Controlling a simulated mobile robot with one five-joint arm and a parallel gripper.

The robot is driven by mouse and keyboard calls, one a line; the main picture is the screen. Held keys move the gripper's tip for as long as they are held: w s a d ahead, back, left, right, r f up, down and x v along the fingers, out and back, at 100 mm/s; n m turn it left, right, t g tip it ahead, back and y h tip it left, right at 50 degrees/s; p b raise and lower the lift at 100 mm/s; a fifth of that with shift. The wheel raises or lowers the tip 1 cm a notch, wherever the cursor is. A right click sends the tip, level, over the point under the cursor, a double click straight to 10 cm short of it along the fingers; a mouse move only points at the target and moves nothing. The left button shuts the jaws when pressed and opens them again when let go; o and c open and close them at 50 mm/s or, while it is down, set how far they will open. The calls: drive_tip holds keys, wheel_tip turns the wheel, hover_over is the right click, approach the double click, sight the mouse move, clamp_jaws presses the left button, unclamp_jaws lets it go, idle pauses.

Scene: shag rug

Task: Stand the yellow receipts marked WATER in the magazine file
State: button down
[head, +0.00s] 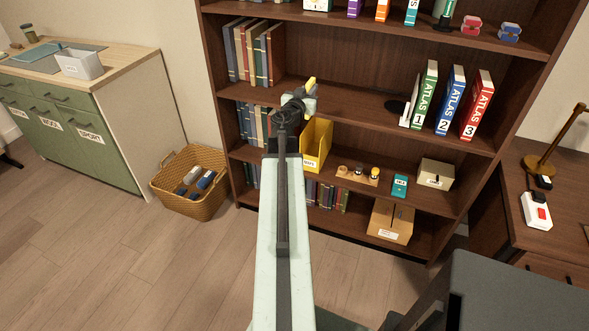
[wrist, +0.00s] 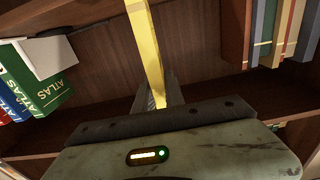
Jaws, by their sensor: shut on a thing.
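My gripper (head: 300,100) is stretched out toward the bookcase, at the height of the shelf that bears the atlases. It is shut on a thin yellow item (head: 310,84), which also stands up between the fingers in the wrist view (wrist: 146,50). It looks like the yellow receipts; no WATER marking is readable. A yellow open-topped magazine file (head: 318,140) stands one shelf lower, just below and right of the gripper, with a small label at its front. My arm hides part of its left side. The held item is apart from the file.
Green, blue and red atlases (head: 455,100) stand at the right of the upper shelf, by a white-faced bookend (head: 410,108). Books (head: 250,52) fill that shelf's left end. A wooden holder (head: 357,176), a teal box (head: 400,186) and a cream box (head: 436,173) stand right of the file.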

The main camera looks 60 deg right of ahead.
drive_tip(key=w+a+f+b, duration=0.1)
drive_tip(key=a+f+b, duration=0.1)
drive_tip(key=f+b, duration=0.9)
drive_tip(key=w+a+f+b, duration=0.1)
drive_tip(key=a+f+b, duration=0.2)
drive_tip(key=f+b, duration=0.8)
wheel_tip(320, 180, down, 4)
drive_tip(key=shift+f+b, duration=0.15)
drive_tip(key=shift+b, duration=0.2)
drive_tip(key=shift+w+d, duration=0.1)
drive_tip(key=w+d+f+b, duration=0.1)
drive_tip(key=d, duration=2)
wheel_tip(320, 180, down, 8)
drive_tip(key=b, duration=0.8)
drive_tip(key=shift+w, duration=0.15)
drive_tip(key=c, duration=1.3)
unclamp_jaws()
drive_tip(key=shift+c, duration=0.2)
